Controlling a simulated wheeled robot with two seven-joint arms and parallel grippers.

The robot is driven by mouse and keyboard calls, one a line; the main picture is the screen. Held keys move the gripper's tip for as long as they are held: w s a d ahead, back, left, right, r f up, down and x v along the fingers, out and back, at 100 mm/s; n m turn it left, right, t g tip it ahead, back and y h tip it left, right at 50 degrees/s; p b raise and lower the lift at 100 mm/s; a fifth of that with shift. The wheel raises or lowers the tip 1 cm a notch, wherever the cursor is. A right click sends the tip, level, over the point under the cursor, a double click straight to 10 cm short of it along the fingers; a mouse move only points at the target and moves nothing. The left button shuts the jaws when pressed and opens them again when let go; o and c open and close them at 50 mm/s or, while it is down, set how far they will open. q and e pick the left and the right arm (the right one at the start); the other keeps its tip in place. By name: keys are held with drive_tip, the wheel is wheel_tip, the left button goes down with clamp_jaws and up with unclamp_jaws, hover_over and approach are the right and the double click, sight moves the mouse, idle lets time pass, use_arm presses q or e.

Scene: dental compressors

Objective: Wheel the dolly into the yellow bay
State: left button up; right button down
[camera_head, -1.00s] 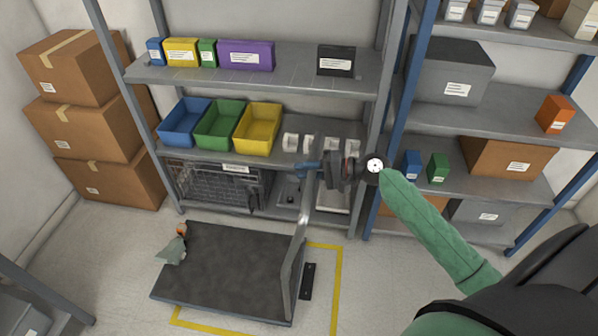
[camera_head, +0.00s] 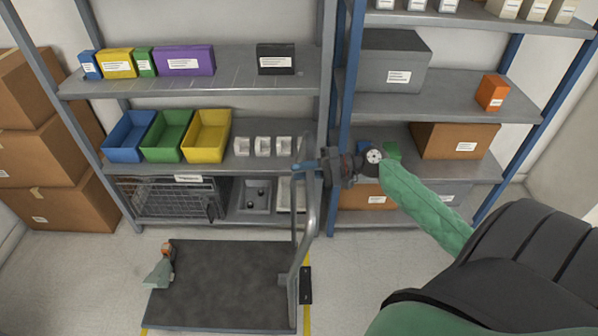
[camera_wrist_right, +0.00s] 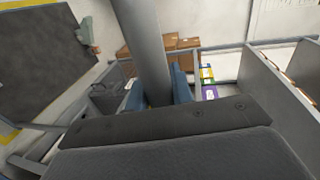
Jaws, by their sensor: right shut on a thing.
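The dolly (camera_head: 225,285) has a dark flat platform and an upright grey handle (camera_head: 309,215) at its right end. Yellow floor tape (camera_head: 308,318) marks the bay; it shows near the platform's right end and lower left corner, and the rest is hidden or out of frame. My right gripper (camera_head: 308,165) is shut on the handle near its top. In the right wrist view the grey bar (camera_wrist_right: 146,50) passes between its blue fingers (camera_wrist_right: 158,92). The platform (camera_wrist_right: 40,60) also shows there. My left gripper is not in view.
A grey-green object (camera_head: 160,272) with an orange-brown top is at the platform's left edge. A black plate (camera_head: 306,285) is beside its right end, over the tape. Shelves with bins (camera_head: 207,136) and a wire crate (camera_head: 170,198) stand behind. Cartons (camera_head: 60,205) are stacked left.

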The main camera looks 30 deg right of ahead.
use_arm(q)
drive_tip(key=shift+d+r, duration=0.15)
use_arm(e)
drive_tip(key=shift+d+f, duration=0.1)
drive_tip(key=c, duration=1.6)
unclamp_jaws()
drive_tip(key=o, duration=0.4)
drive_tip(key=shift+s+d, duration=0.15)
drive_tip(key=shift+d, duration=0.05)
drive_tip(key=shift+c, duration=0.2)
drive_tip(key=shift+d, duration=0.1)
drive_tip(key=shift+s+d, duration=0.2)
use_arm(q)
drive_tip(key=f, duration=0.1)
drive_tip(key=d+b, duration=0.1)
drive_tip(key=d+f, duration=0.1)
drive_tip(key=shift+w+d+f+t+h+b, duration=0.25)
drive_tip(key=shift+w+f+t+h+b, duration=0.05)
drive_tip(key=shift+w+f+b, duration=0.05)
use_arm(e)
drive_tip(key=v, duration=0.7)
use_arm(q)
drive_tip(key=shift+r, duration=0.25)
use_arm(e)
drive_tip(key=shift+s, duration=0.1)
